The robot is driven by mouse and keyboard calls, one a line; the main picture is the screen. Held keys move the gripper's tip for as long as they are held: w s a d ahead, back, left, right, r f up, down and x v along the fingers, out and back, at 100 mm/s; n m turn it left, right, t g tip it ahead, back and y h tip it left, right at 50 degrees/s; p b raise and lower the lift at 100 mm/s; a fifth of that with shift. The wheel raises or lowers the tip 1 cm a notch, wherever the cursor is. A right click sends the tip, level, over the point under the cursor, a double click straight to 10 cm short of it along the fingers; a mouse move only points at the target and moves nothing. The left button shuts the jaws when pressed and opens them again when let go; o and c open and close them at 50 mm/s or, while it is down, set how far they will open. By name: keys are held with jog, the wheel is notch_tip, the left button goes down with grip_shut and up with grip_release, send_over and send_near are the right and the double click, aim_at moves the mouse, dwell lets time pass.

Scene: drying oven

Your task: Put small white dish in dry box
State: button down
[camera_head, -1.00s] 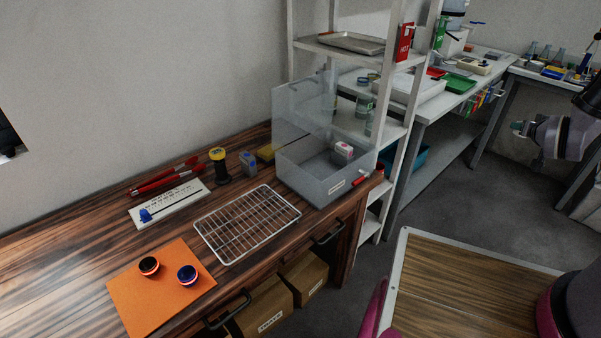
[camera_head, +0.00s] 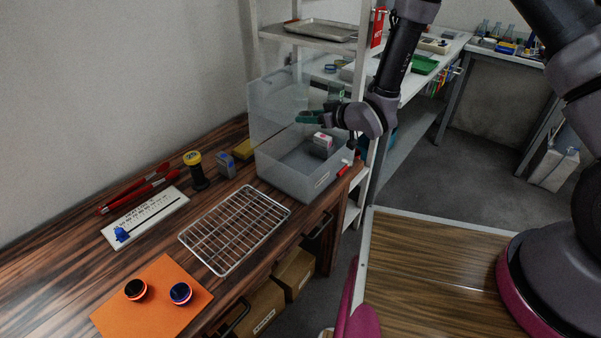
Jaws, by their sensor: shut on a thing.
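The dry box (camera_head: 300,186) is a clear, greyish box at the right end of the wooden bench, with its lid (camera_head: 277,98) raised at the back. A small white and pink block (camera_head: 322,141) lies inside it. My gripper (camera_head: 309,117) reaches in from the right, with its green fingers over the box opening, in front of the raised lid. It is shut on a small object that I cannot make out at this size. I cannot pick out the small white dish clearly anywhere; the fingers may hide it.
The wire rack (camera_head: 236,228), orange mat (camera_head: 150,299) with two small cups, yellow-topped bottle (camera_head: 196,171) and red tongs (camera_head: 140,190) lie left of the box. A shelf post (camera_head: 362,75) stands close behind my wrist. Bare bench lies at the left.

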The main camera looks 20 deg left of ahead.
jog(key=s+a+f+n+g, duration=0.1)
jog(key=s+a, duration=0.4)
jog(key=shift+n+g+y, duration=0.3)
jog(key=shift+g+y, duration=0.1)
jog(key=shift+w+d+f, duration=0.1)
jog(key=shift+f, duration=2.4)
jog(key=shift+w+d+f, duration=0.1)
jog(key=shift+f, duration=2.35)
